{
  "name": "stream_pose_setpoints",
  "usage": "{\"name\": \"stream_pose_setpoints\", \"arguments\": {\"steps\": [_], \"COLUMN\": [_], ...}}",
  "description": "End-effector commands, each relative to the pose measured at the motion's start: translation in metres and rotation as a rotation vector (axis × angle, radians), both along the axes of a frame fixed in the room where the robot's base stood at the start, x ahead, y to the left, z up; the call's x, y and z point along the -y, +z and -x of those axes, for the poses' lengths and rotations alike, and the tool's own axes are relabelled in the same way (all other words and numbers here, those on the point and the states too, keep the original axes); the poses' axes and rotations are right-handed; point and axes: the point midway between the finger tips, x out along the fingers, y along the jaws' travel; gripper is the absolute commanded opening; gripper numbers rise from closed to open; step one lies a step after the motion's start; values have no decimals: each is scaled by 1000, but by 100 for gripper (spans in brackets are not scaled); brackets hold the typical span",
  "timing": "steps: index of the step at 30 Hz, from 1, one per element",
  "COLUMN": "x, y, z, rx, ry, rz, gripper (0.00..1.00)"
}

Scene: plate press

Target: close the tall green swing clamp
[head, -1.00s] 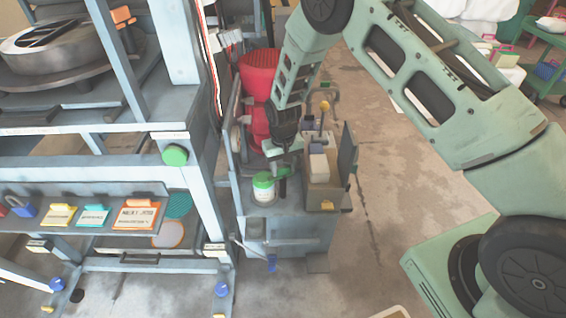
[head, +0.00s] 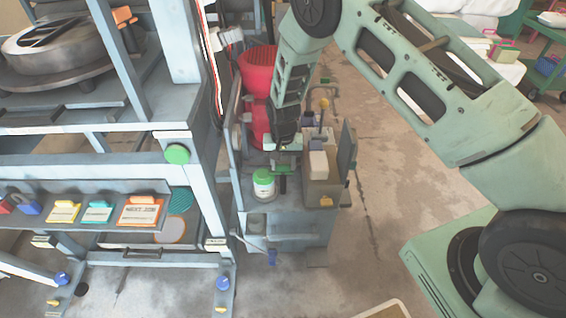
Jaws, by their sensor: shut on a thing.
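The green swing clamp (head: 281,170) is small in the head view, on the grey workstation between a white jar and a brown box. Its green arm shows just below my gripper (head: 283,157). My gripper points down from above and is shut on the clamp. The fingertips are small and partly hidden, so the exact grip point is unclear. The clamp's lower part is also hard to make out.
The white jar with a green lid (head: 263,184) stands close on the left. The brown box (head: 322,188) with a pale block (head: 318,164) stands close on the right. A red container (head: 259,72) is behind. Open floor (head: 385,215) lies to the right.

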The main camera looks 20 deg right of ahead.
Motion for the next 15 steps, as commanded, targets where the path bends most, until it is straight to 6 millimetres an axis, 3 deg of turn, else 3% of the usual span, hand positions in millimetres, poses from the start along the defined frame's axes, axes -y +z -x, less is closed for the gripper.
{"name": "stream_pose_setpoints", "arguments": {"steps": [4,5,7,15], "x": [0,0,0,0], "y": [1,1,1,1], "z": [-1,-1,-1,0], "rx": [2,2,2,0], "ry": [-4,-4,-3,-1], "rz": [-2,-2,-2,-1], "gripper": [21,46,65,65]}}
